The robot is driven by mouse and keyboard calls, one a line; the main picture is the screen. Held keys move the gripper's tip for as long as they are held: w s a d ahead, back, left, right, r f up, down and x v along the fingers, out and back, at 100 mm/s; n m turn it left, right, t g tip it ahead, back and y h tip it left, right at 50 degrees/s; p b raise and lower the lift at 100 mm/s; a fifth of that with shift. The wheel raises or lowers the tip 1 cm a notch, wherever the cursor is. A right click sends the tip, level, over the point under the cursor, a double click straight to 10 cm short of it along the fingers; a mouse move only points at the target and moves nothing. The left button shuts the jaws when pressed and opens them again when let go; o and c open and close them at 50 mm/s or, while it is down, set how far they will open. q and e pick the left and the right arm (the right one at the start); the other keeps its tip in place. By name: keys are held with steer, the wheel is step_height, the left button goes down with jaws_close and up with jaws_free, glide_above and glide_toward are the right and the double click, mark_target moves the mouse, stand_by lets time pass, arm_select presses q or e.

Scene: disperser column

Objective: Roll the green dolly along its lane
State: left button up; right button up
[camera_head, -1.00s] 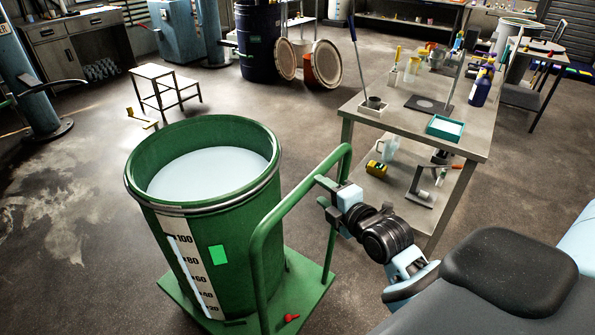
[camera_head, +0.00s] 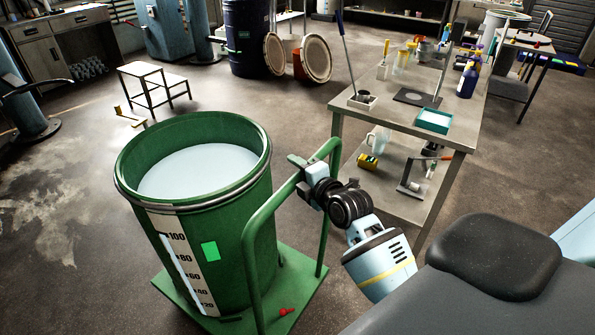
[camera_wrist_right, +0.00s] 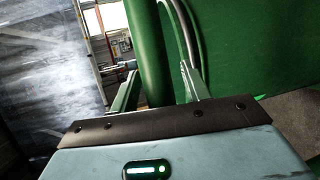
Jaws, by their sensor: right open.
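The green dolly (camera_head: 302,268) has a flat base and a tubular push handle (camera_head: 257,222). On it stands a large green drum (camera_head: 228,215), open at the top, with pale liquid (camera_head: 198,172) inside and a white level scale on its side. My right gripper (camera_head: 297,164) is at the handle's top bar. In the right wrist view, the open fingers of my right gripper (camera_wrist_right: 160,72) lie on either side of the green handle tube (camera_wrist_right: 146,50); whether they touch it I cannot tell. My left gripper is out of view.
A metal bench (camera_head: 388,122) with bottles and tools stands right of the dolly. A small step stool (camera_head: 143,72) stands behind the drum at the left. Dark and red-brown drums (camera_head: 246,38) stand at the back. The floor left of the dolly is clear.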

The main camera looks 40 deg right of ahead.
steer(key=shift+w, duration=0.1)
jaws_close()
stand_by(0.3)
steer(key=shift+w, duration=0.15)
